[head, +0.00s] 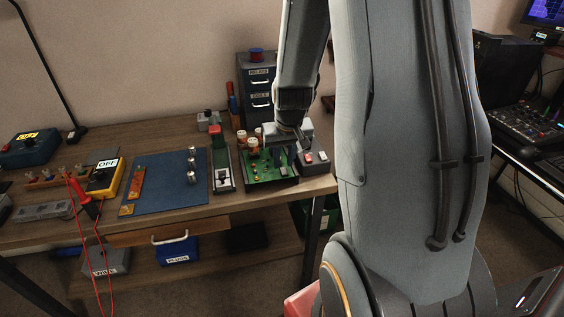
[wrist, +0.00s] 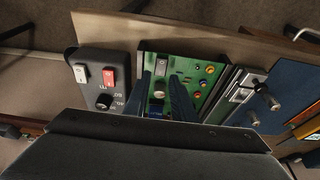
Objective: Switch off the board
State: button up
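The green circuit board (head: 259,168) lies near the right end of the wooden bench, with coloured knobs and parts on it. In the wrist view the board (wrist: 188,66) is behind my fingers. A dark switch box (wrist: 101,62) stands beside it, with a white rocker (wrist: 81,74), a red rocker (wrist: 109,77) and a round black knob (wrist: 104,102) with small lettering. The box also shows in the head view (head: 321,168). My gripper (wrist: 161,75) has its two dark fingers apart, with board showing between them. It is above the board, to one side of the box.
A narrow device with a lever (head: 222,181) stands left of the board, then a blue mat (head: 158,190) with metal knobs. A yellow meter (head: 104,180) marked OFF lies further left. Drawers (head: 260,88) stand behind. The bench edge is close to the board.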

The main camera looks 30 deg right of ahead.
aim_at(285, 175)
jog(key=v, duration=0.6)
jog(key=shift+r+b, duration=0.2)
jog(key=shift+b, duration=0.15)
jog(key=shift+a, duration=0.1)
